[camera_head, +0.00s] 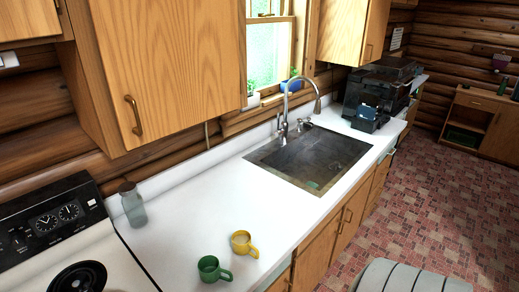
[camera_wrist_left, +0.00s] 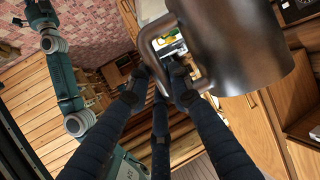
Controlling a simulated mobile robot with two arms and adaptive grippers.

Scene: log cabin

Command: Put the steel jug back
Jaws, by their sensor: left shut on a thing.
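The steel jug (camera_wrist_left: 240,45) is large and close at the top right of the left wrist view, dark and metallic with a curved handle. My left gripper (camera_wrist_left: 168,80) is shut on the handle, and the jug's body is beside its fingertips. The jug and my left gripper are not in the head view. In the left wrist view another arm of mine stands at the left, and its dark end, apparently my right gripper (camera_wrist_left: 38,14), is at the top left edge. It is too small to tell whether it is open.
The white counter (camera_head: 185,225) holds a green mug (camera_head: 209,268), a yellow mug (camera_head: 241,243) and a grey bottle (camera_head: 132,205). A sink (camera_head: 312,158) with a tap is set into it. A stove (camera_head: 60,245) is at left; dark appliances (camera_head: 380,90) stand beyond. The counter's middle is clear.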

